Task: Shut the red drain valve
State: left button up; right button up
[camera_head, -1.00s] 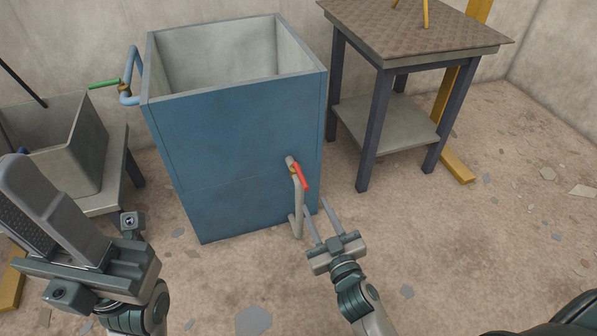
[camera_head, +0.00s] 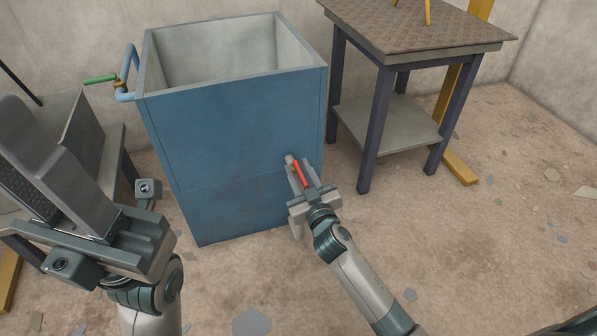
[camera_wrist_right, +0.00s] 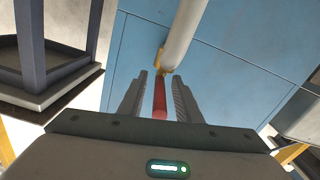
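The red drain valve handle (camera_head: 299,173) sits low on the front of the blue tank (camera_head: 225,130), near its right edge, on a pale pipe (camera_head: 289,160). It slants down to the right. My right gripper (camera_head: 303,178) is at the handle with its fingers open. In the right wrist view, the red handle (camera_wrist_right: 160,98) lies between the two fingers (camera_wrist_right: 160,88), with a narrow gap on each side. A brass-coloured fitting (camera_wrist_right: 160,63) is just beyond the fingertips. My left gripper (camera_head: 45,165) is raised at the left, away from the valve; its finger gap is unclear.
A green-handled valve (camera_head: 100,80) is on a blue pipe at the tank's upper left. A grey basin (camera_head: 88,125) on a stand is partly hidden behind my left gripper. A metal-topped table (camera_head: 420,40) stands right of the tank.

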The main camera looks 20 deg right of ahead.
jog(key=shift+w, duration=0.3)
grip_shut()
jog(key=shift+r, duration=0.1)
